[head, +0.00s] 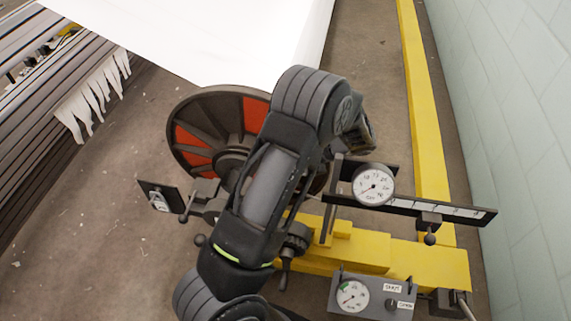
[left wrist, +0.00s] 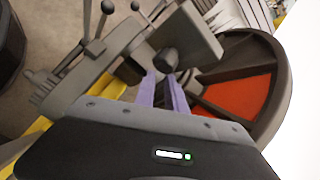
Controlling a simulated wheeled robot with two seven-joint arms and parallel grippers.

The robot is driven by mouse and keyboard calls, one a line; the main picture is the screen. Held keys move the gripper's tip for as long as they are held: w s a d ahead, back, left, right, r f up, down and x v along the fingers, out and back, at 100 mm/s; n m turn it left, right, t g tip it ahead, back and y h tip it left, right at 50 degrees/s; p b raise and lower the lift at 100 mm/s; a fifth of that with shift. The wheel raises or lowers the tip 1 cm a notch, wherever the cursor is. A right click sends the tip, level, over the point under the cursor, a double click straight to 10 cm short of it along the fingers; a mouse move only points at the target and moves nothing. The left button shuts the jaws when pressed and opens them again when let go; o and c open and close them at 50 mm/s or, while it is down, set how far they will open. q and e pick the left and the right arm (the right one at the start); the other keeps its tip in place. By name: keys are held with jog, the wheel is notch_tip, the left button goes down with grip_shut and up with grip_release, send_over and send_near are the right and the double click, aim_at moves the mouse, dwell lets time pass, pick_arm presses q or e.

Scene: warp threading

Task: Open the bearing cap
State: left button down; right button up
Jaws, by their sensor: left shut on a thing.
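In the left wrist view, the two purple fingers of my left gripper (left wrist: 161,80) are close together, at a dark round knob (left wrist: 168,61) in front of a grey plate (left wrist: 190,40). This looks like the bearing cap and its grip, but I cannot tell its edges clearly. In the head view, my left arm reaches up over the middle and hides most of the bearing beside the beam's flanged wheel (head: 196,131). The fingertips cannot be made out there. My right gripper is not in view.
A dial gauge (head: 374,185) sits on a dark graduated bar at the right. A grey control box (head: 371,297) with another dial stands below. A yellow frame (head: 440,262) and yellow rail (head: 424,110) run along the pale wall (head: 520,90). White cloth (head: 215,35) stretches from the beam.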

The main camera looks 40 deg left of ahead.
pick_arm(q)
jog(key=shift+s+f+g, duration=0.2)
jog(key=shift+s+g, duration=0.1)
jog(key=shift+s, duration=0.6)
jog(key=c, duration=1.5)
grip_release()
jog(key=shift+s, duration=0.15)
jog(key=shift+c, duration=0.2)
jog(key=o, duration=0.5)
jog(key=shift+d+r, duration=0.1)
jog(key=shift+r, duration=0.1)
jog(key=shift+c, duration=0.2)
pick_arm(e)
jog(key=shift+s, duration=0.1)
pick_arm(q)
jog(key=shift+w, duration=0.25)
